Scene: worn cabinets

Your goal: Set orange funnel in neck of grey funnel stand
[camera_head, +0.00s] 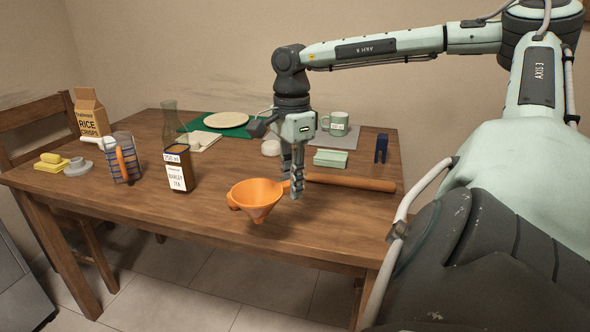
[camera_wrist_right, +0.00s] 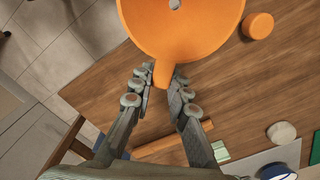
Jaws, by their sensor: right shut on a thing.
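The orange funnel (camera_head: 257,197) hangs just above the near middle of the table, wide mouth up and spout down. My right gripper (camera_head: 297,192) is shut on its tab at the rim's right side. In the right wrist view the funnel (camera_wrist_right: 185,28) fills the top, with its tab between the fingertips (camera_wrist_right: 160,85). A low grey piece with a raised round neck, which looks like the grey funnel stand (camera_head: 77,167), sits at the table's far left, apart from the funnel. My left gripper is not in view.
A rolling pin (camera_head: 350,183) lies right of my gripper. The table's front left is clear.

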